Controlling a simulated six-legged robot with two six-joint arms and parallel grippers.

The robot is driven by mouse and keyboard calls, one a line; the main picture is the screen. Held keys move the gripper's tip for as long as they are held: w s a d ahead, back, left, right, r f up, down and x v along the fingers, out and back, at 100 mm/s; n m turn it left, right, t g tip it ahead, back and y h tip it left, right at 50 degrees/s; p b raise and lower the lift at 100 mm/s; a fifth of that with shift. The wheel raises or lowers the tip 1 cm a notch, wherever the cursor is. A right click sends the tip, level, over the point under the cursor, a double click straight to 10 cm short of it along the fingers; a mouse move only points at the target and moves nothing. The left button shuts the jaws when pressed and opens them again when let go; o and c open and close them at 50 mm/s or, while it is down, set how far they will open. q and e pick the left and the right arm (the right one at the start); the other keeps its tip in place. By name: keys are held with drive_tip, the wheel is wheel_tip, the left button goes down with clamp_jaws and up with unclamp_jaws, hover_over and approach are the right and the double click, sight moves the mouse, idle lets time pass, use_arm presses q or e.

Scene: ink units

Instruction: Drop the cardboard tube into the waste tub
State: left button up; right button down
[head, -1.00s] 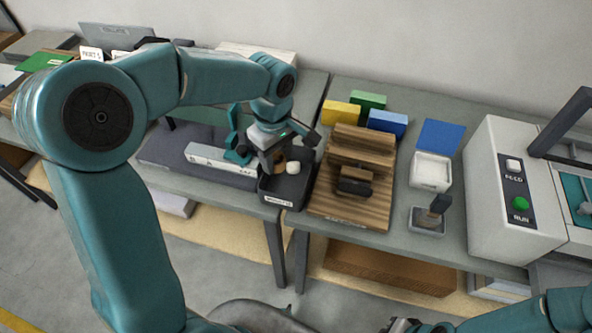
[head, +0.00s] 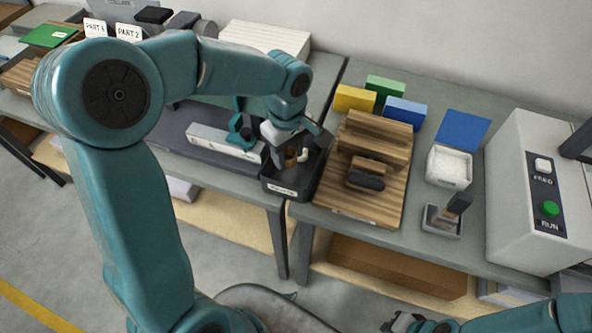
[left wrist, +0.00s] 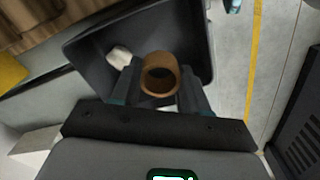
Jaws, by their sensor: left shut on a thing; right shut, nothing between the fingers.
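The cardboard tube (head: 290,157) is a short brown hollow cylinder. It also shows in the left wrist view (left wrist: 160,84), between the fingers with its open end facing the camera. My left gripper (head: 284,157) is shut on the tube and holds it at the waste tub. The waste tub (head: 287,188) is a dark open box with a white label on its front. In the left wrist view the tub (left wrist: 75,47) lies behind the tube; I cannot tell the exact height between them. My right gripper (head: 402,322) is shut and empty at the bottom edge.
A small white piece (left wrist: 119,55) lies in the tub. A wooden stand (head: 375,160) is close on the tub's right. A grey pad with a white bar (head: 222,142) is on its left. Yellow, green and blue blocks (head: 405,112) stand behind the wooden stand.

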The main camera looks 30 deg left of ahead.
use_arm(q)
drive_tip(key=shift+w+a+f, duration=0.1)
drive_tip(key=shift+w+f, duration=0.05)
drive_tip(key=shift+w, duration=0.15)
drive_tip(key=o, duration=1.1)
drive_tip(key=shift+s, duration=0.2)
drive_tip(key=shift+w, duration=0.15)
wheel_tip(320, 180, up, 16)
drive_tip(key=p, duration=0.1)
drive_tip(key=shift+r, duration=0.25)
